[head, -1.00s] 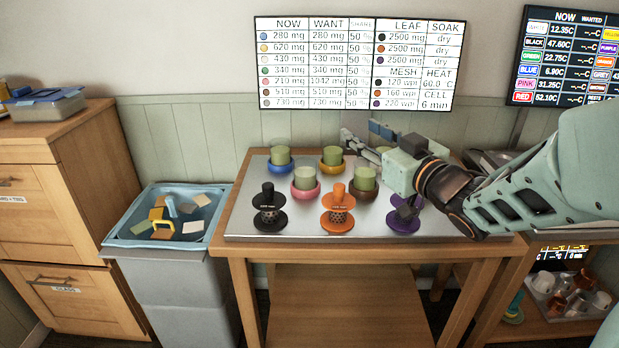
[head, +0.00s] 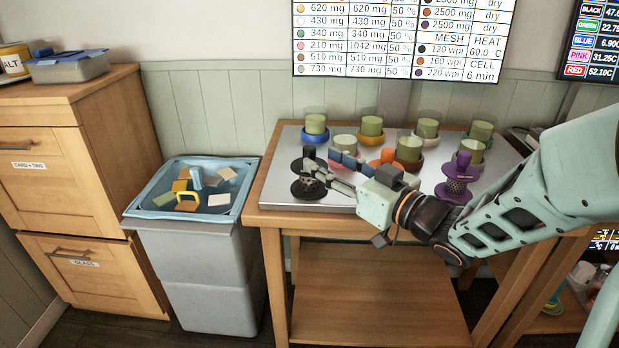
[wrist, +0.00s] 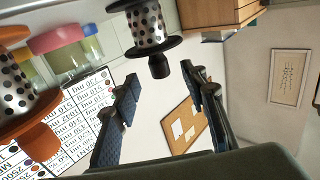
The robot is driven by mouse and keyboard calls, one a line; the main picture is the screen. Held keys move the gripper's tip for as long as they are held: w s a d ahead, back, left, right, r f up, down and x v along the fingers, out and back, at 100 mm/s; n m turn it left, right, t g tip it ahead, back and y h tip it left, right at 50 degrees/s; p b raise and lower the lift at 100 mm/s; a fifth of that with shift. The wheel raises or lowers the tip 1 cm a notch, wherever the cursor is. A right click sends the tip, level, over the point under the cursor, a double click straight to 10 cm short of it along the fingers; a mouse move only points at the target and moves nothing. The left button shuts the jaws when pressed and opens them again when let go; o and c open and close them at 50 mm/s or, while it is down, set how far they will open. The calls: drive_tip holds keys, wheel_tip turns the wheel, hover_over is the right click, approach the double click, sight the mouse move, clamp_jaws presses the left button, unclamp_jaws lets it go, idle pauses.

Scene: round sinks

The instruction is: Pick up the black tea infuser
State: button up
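The black tea infuser (head: 309,189), with a perforated metal middle between black discs and a black knob, stands upright at the tray's front left. It also shows upside down at the top of the wrist view (wrist: 149,27). My gripper (head: 326,163) is open and empty, its fingers pointing at the infuser from the right in the head view. In the wrist view, the infuser's knob lies between the lines of the two fingers (wrist: 158,88), just beyond the tips. A finger overlaps part of the infuser in the head view; I cannot tell whether they touch.
The orange infuser (head: 386,156) stands partly hidden behind my gripper. The purple infuser (head: 457,187) is at right. Several green-filled cups in coloured holders, such as the blue one (head: 315,137), stand behind on the metal tray (head: 276,190). A bin (head: 238,210) stands left of the table.

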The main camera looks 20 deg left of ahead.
sight(314, 154)
drive_tip(key=shift+b+x, duration=0.85)
drive_tip(key=shift+x, duration=1.95)
drive_tip(key=shift+c, duration=0.7)
drive_tip(key=shift+r, duration=0.1)
clamp_jaws()
